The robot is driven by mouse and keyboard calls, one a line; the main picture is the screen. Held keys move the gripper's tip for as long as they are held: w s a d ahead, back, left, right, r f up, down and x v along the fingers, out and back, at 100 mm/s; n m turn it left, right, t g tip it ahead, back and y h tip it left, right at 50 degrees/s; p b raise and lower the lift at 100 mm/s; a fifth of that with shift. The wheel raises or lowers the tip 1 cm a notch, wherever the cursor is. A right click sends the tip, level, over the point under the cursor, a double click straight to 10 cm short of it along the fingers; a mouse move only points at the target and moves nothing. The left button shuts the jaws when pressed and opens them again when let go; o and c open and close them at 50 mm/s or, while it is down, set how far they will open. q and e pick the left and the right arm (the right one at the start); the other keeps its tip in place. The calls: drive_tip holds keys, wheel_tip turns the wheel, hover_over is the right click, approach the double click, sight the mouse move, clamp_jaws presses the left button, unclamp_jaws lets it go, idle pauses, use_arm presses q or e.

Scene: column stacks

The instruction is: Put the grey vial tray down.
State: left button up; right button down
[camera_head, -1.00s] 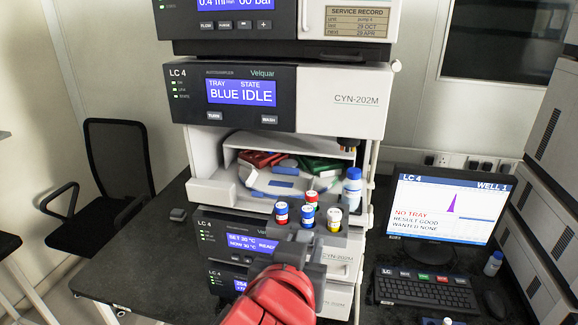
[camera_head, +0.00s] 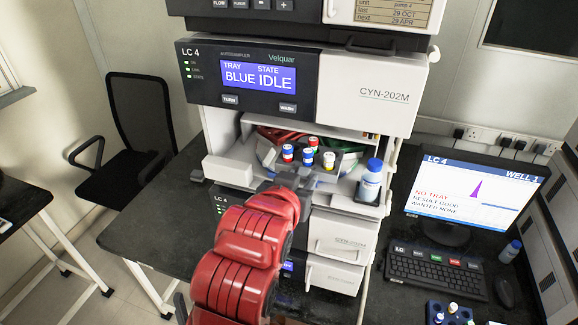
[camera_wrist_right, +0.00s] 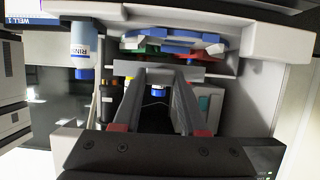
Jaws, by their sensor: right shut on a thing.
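My right gripper (camera_head: 287,186) is shut on the grey vial tray (camera_head: 303,172) and holds it at the mouth of the autosampler's open bay. Several vials with blue, red and yellow bands and white caps stand upright in the tray; one is a blue vial (camera_head: 287,153). In the right wrist view both fingers (camera_wrist_right: 158,92) close on a grey edge of the tray (camera_wrist_right: 160,72). Behind the tray, red and green trays (camera_head: 345,147) show inside the bay, partly hidden. I cannot tell whether the held tray touches anything beneath. My left gripper is not in view.
The autosampler (camera_head: 365,92) reads TRAY BLUE, STATE IDLE. A rinse bottle (camera_head: 371,182) stands at the bay's right front, close to the tray. A blue vial rack (camera_head: 450,314) sits at the lower right. The monitor (camera_head: 474,199) reads NO TRAY. The bench left of the stack is mostly clear.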

sight(287, 168)
drive_tip(key=w, duration=0.2)
drive_tip(key=w+a+p, duration=0.1)
drive_tip(key=w, duration=0.1)
drive_tip(key=w+a, duration=0.1)
drive_tip(key=shift+w+f, duration=0.4)
drive_tip(key=shift+f+p, duration=0.35)
drive_tip(key=shift+p, duration=0.15)
drive_tip(key=shift+f+p, duration=0.65)
drive_tip(key=shift+f, duration=0.75)
drive_tip(key=shift+c, duration=2.3)
unclamp_jaws()
drive_tip(key=shift+s+a, duration=0.1)
